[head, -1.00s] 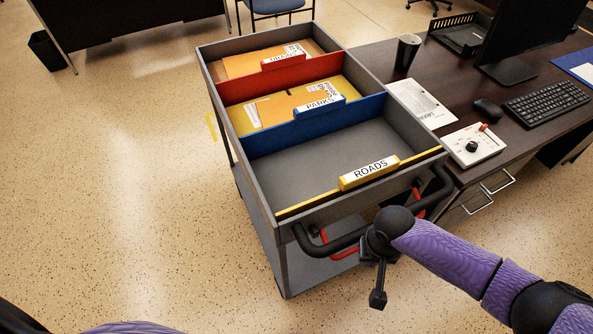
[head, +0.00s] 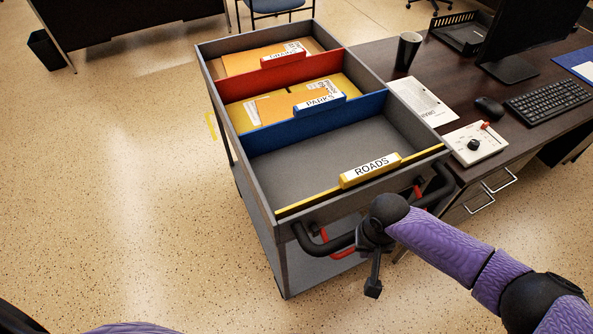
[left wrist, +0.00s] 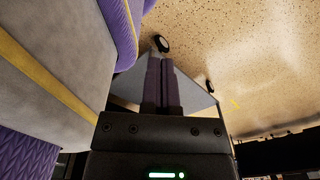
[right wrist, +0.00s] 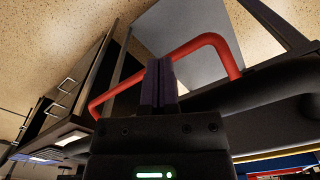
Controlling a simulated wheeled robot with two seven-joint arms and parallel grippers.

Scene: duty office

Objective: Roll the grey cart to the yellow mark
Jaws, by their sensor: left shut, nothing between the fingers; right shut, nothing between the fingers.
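The grey cart (head: 262,235) stands in the middle of the head view, its black push handle (head: 320,246) toward me. A red bar (head: 342,253) sits below the handle. The yellow mark (head: 210,125) shows on the floor beside the cart's left side, partly hidden by it. My right gripper (head: 374,245) is at the handle; whether it touches is unclear. In the right wrist view its shut, empty fingers (right wrist: 158,65) overlap the red bar (right wrist: 205,42). My left gripper (left wrist: 162,62) is shut and empty, seen only in the left wrist view, with the cart's underside and wheels beyond.
A dark desk (head: 415,75) stands close along the cart's right side, holding a cup (head: 407,50), keyboard and control box (head: 474,145). The cart's top holds folders and a ROADS label (head: 370,170). Floor to the left is open; a bin (head: 47,50) stands far left.

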